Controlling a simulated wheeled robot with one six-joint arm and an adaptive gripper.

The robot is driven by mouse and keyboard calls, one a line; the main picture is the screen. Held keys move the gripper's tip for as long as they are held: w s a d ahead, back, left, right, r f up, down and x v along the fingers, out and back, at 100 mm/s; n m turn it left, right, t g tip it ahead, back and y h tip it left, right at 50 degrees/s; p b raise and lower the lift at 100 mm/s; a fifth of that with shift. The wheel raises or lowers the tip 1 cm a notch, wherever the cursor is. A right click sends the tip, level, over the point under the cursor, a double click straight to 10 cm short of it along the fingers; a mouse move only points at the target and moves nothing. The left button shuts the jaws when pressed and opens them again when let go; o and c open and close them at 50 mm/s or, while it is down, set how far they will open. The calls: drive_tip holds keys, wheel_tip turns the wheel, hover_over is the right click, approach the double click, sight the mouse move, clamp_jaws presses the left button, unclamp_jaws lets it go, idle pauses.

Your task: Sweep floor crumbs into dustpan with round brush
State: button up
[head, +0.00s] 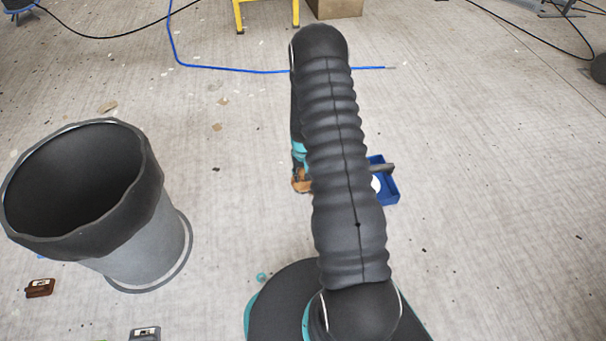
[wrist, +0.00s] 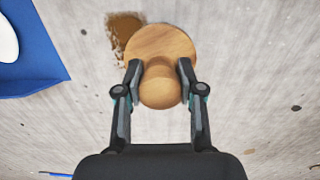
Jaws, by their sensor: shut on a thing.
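The round wooden brush (wrist: 172,42) stands on or just above the floor, its round knob toward my wrist camera; I cannot tell whether it touches. My gripper (wrist: 158,72) is shut on the brush's knob. Brown crumbs (wrist: 122,28) lie in a small heap against the brush's upper left edge in the wrist view. The blue dustpan (wrist: 35,65) is at the left there, apart from the brush, with part of a white thing in it. In the head view the dustpan (head: 389,190) shows right of my arm, and the brush (head: 301,186) is mostly hidden behind the arm.
A grey bin (head: 140,240) with a black liner stands at the left. Small brown (head: 40,288) and grey (head: 145,334) boxes lie near it. A blue hose (head: 230,69) crosses the floor behind, before a yellow stand (head: 266,10). The floor at right is mostly clear.

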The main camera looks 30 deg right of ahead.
drive_tip(key=shift+f, duration=0.2)
drive_tip(key=shift+s+d, duration=0.25)
drive_tip(key=shift+d, duration=0.65)
drive_tip(key=shift+s+d, duration=0.3)
drive_tip(key=shift+d, duration=0.6)
drive_tip(key=shift+s+d, duration=0.25)
drive_tip(key=shift+d, duration=0.65)
drive_tip(key=shift+s+d, duration=0.25)
drive_tip(key=shift+d, duration=0.55)
drive_tip(key=shift+s+d, duration=0.2)
drive_tip(key=shift+d, duration=0.6)
drive_tip(key=shift+s+d, duration=0.25)
drive_tip(key=shift+d, duration=0.55)
wheel_tip(320, 180, up, 7)
drive_tip(key=p, duration=0.3)
drive_tip(key=shift+p, duration=0.3)
